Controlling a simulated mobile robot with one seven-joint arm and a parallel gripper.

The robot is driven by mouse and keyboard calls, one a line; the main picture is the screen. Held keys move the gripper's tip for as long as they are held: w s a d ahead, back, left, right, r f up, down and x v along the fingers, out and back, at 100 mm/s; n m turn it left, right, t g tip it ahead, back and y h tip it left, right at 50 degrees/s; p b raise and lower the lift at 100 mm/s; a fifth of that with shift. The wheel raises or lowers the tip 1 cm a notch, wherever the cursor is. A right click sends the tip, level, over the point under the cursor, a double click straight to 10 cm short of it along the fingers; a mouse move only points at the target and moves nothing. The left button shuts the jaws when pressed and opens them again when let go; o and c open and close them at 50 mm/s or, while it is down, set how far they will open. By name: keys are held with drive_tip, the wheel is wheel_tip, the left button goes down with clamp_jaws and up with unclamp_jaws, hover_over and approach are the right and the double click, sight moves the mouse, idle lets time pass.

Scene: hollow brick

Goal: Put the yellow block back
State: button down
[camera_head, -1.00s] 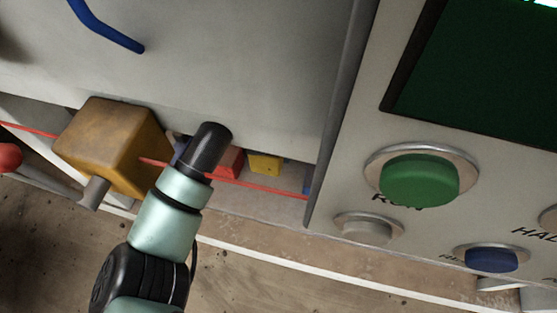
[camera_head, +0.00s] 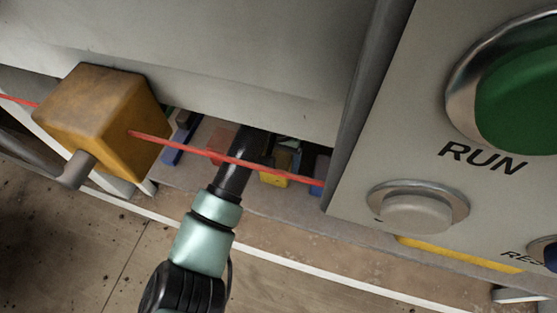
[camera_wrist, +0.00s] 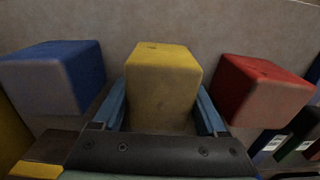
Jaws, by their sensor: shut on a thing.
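The yellow block (camera_wrist: 163,80) sits between the two blue fingers of my gripper (camera_wrist: 163,98) in the wrist view, with a finger on either side of it. My gripper is shut on it. In the head view, my arm reaches in under the grey panel, and a yellow block (camera_head: 273,181) shows just right of the black wrist. The panel and my wrist hide most of the gripper there.
In the wrist view, a blue block (camera_wrist: 55,75) lies left of the yellow one and a red block (camera_wrist: 262,90) right. The head view shows a yellow-brown box (camera_head: 90,110), a thin red line (camera_head: 230,160) crossing the opening, and a button panel (camera_head: 400,150) at right.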

sight(278, 153)
drive_tip(key=shift+f, duration=0.2)
unclamp_jaws()
drive_tip(key=shift+r, duration=0.15)
wheel_tip(278, 153, up, 12)
drive_tip(key=p, duration=0.5)
drive_tip(key=shift+r, duration=0.1)
